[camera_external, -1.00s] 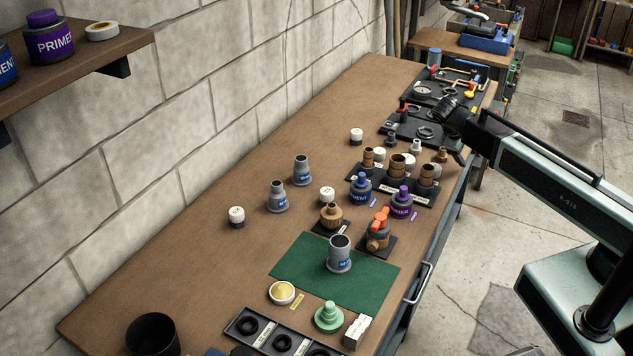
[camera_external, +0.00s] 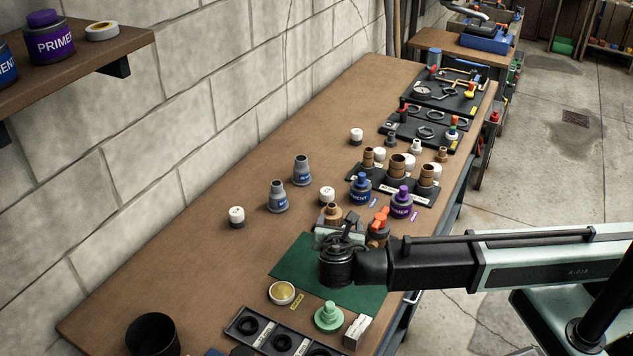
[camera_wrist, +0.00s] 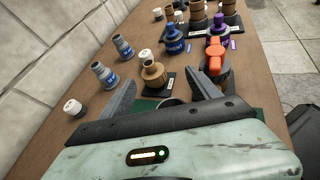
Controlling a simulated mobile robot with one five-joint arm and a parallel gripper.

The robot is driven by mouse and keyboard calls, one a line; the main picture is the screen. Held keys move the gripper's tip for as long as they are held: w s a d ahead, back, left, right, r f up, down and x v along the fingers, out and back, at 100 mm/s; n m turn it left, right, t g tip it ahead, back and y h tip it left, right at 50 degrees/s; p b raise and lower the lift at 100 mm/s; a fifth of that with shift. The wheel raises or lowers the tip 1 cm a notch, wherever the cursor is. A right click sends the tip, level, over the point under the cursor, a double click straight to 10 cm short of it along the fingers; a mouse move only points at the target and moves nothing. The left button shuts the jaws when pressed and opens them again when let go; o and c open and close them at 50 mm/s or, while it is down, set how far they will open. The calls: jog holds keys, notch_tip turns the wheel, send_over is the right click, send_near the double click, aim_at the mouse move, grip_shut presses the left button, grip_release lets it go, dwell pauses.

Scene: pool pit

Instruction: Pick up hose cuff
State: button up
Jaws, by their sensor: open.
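The grey cuff on the green mat (camera_external: 372,297) is hidden behind my gripper in the external view. In the wrist view only a small part of a round grey rim (camera_wrist: 171,102) shows between the fingers, above the gripper body. My gripper (camera_wrist: 158,88) is open, with one finger on either side of that rim. In the external view my gripper (camera_external: 340,238) is over the back part of the mat. Whether the fingers touch the cuff cannot be told.
A tan fitting (camera_wrist: 153,72) and an orange-handled valve (camera_wrist: 215,60) stand just beyond the fingers. Two grey reducers (camera_external: 278,196) (camera_external: 302,171) stand to the left. A yellow-topped tin (camera_external: 282,292), a green stepped piece (camera_external: 328,317) and a black tray (camera_external: 240,326) are nearer.

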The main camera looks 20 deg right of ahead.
jog(key=shift+n+y, duration=0.3)
jog(key=shift+n, duration=0.6)
jog(key=s, duration=0.2)
jog(key=s+a, duration=0.1)
jog(key=s, duration=0.1)
jog(key=shift+s+a+f, duration=0.1)
jog(key=shift+a+f, duration=0.05)
jog(key=shift+f, duration=0.05)
notch_tip(320, 180, down, 7)
jog(key=b, duration=0.7)
jog(key=shift+f, duration=0.15)
jog(key=b+x, duration=0.2)
jog(key=x, duration=0.3)
jog(key=shift+r, duration=0.3)
jog(key=c, duration=1.5)
jog(key=shift+r, duration=0.1)
notch_tip(320, 180, up, 12)
jog(key=p, duration=1.2)
jog(key=shift+f, duration=0.4)
